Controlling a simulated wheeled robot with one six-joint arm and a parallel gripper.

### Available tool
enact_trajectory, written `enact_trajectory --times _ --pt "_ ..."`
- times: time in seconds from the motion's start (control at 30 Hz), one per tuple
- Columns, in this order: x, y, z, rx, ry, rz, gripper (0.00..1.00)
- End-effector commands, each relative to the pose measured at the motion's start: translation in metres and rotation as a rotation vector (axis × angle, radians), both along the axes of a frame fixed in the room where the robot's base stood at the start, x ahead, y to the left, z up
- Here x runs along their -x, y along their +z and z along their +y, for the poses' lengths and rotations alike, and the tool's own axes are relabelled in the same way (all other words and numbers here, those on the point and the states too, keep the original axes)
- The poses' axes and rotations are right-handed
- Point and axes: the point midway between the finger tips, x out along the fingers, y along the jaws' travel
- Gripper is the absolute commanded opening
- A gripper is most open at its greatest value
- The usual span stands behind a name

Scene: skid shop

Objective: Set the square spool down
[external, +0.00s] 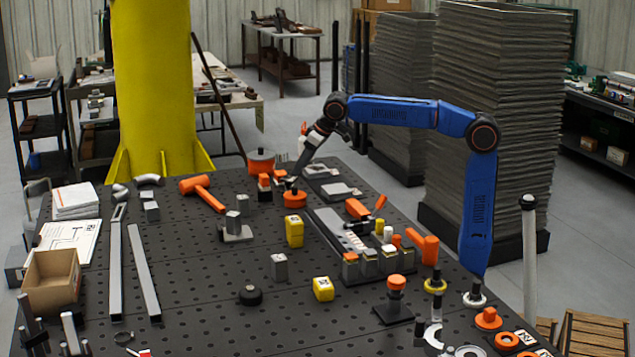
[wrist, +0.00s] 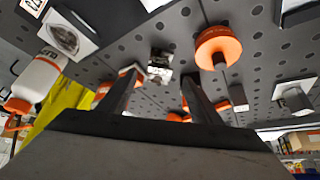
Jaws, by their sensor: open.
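My gripper (external: 289,183) is low over the far part of the dark perforated table, among orange parts. In the wrist view its two fingers (wrist: 160,84) stand apart, with a gap between them. A small silver and white piece (wrist: 160,66) shows beyond the gap; I cannot tell whether it is the square spool or whether it touches a finger. An orange round part (external: 295,199) stands just in front of my gripper and shows right of the fingers in the wrist view (wrist: 218,46). A grey block on a square plate (external: 236,232) stands nearer the camera.
A large orange round part (external: 261,163) and an orange-topped block (external: 265,187) stand left of my gripper. An orange mallet (external: 203,192) lies farther left. A long grey fixture (external: 335,226) and yellow blocks (external: 294,231) stand nearer. Bare table shows around the middle left.

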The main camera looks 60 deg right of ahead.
Motion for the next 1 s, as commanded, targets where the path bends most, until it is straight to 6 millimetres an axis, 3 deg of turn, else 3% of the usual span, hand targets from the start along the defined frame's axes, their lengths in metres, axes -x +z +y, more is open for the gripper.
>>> enact_trajectory --times 0.1,0.3,0.77,0.87,1.0 --pt "0.009 0.016 -0.001 0.000 0.000 -0.002 0.59" --pt "0.017 0.029 -0.001 0.000 0.000 -0.001 0.59" --pt "0.023 0.032 -0.004 0.001 -0.003 0.001 0.59" --pt "0.040 0.030 -0.014 0.005 -0.009 0.006 0.59" --pt "0.085 0.023 -0.038 0.014 -0.027 0.027 0.59"
